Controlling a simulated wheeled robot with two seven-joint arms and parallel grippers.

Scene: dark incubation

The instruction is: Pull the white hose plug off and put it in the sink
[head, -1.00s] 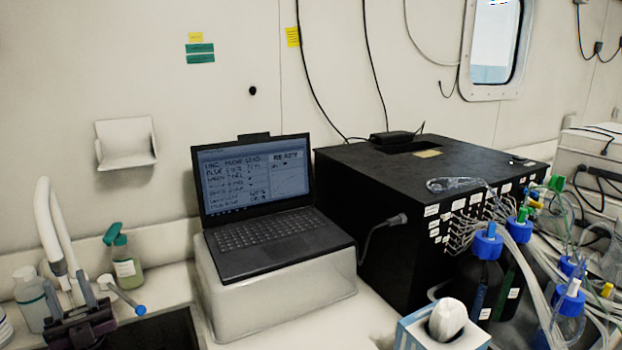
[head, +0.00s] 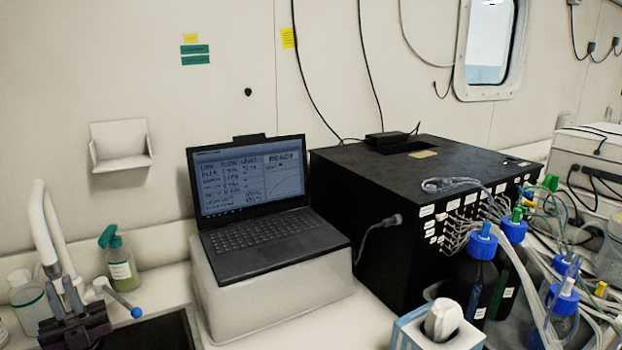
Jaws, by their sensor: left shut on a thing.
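My left gripper (head: 66,286) is at the lower left, its dark fingers pointing up in front of the white curved tap (head: 38,215). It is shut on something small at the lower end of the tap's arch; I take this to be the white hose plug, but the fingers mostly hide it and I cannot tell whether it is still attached. The dark sink (head: 165,332) lies just right of the gripper, cut off by the bottom edge of the picture. My right gripper is not in view.
A green spray bottle (head: 121,265) stands behind the sink, and a blue-tipped tap lever (head: 136,312) juts over it. A laptop (head: 260,235) on a white block (head: 270,302) stands right of the sink. A black box (head: 385,230) and blue-capped bottles (head: 481,245) fill the right.

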